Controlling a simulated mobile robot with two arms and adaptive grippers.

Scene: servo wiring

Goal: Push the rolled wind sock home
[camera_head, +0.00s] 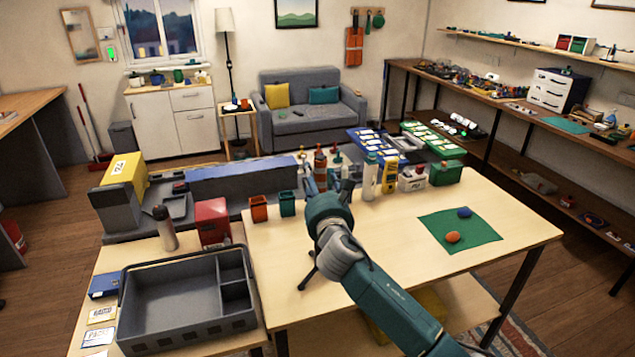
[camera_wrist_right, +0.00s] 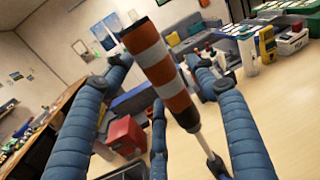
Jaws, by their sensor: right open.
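The rolled wind sock (camera_wrist_right: 160,65) is a cylinder with orange and grey-white bands and a dark end cap. In the right wrist view it lies tilted between my blue padded fingers, with a thin pale rod (camera_wrist_right: 203,143) below it. I cannot tell whether any finger touches it. In the head view the banded sock (camera_head: 320,162) stands just beyond my right gripper (camera_head: 322,183), at the table's back edge. My right gripper is open. Its fingers are partly hidden by my own wrist in the head view. My left gripper is not in view.
Beside the sock stand a white bottle (camera_head: 369,178), a yellow meter (camera_head: 389,174) and a green box (camera_head: 446,173). A green mat (camera_head: 470,241) lies right. The table's middle (camera_head: 400,225) is mostly clear.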

